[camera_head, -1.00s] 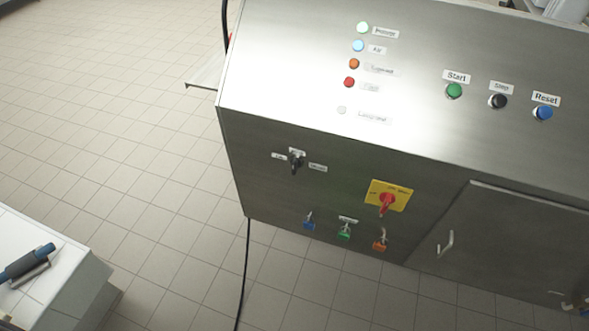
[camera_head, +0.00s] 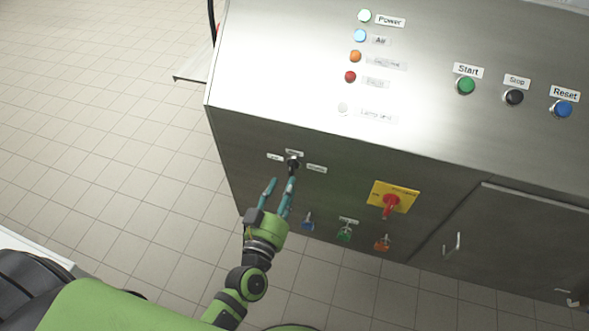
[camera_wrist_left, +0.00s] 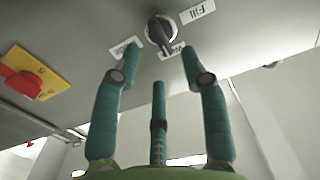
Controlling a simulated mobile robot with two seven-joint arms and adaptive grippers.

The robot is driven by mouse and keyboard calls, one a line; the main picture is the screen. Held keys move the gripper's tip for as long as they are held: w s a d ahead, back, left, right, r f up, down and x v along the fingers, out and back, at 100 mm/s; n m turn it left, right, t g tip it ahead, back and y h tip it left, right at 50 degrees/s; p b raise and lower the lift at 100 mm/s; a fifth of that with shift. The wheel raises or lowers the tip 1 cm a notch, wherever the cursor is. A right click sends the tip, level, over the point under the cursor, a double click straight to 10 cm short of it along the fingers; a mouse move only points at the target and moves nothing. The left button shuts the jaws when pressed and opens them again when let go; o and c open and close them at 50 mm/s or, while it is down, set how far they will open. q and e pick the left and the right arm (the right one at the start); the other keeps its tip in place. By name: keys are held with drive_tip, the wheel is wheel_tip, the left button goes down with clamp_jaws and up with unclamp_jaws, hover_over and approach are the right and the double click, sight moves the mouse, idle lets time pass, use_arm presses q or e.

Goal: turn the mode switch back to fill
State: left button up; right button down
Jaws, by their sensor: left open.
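The mode switch (camera_head: 293,164) is a black knob on the front of the steel cabinet, with small labels around it. In the left wrist view the knob (camera_wrist_left: 160,30) shows at the top, with the Fill label (camera_wrist_left: 197,12) at its upper right and two other labels below and to its left. My right gripper is out of view.
A yellow plate with a red rotary switch (camera_head: 390,204) is to the right. Small blue (camera_head: 308,221), green (camera_head: 344,233) and orange (camera_head: 382,243) handles sit below. Start (camera_head: 466,85), Stop (camera_head: 513,97) and Reset (camera_head: 562,108) buttons are on the sloped top. Open tiled floor is at left.

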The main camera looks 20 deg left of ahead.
sight(292, 172)
use_arm(q)
drive_tip(key=w, duration=0.5)
drive_tip(key=shift+w+d+p, duration=0.1)
drive_tip(key=shift+w+p, duration=0.2)
drive_tip(key=shift+p, duration=0.1)
clamp_jaws()
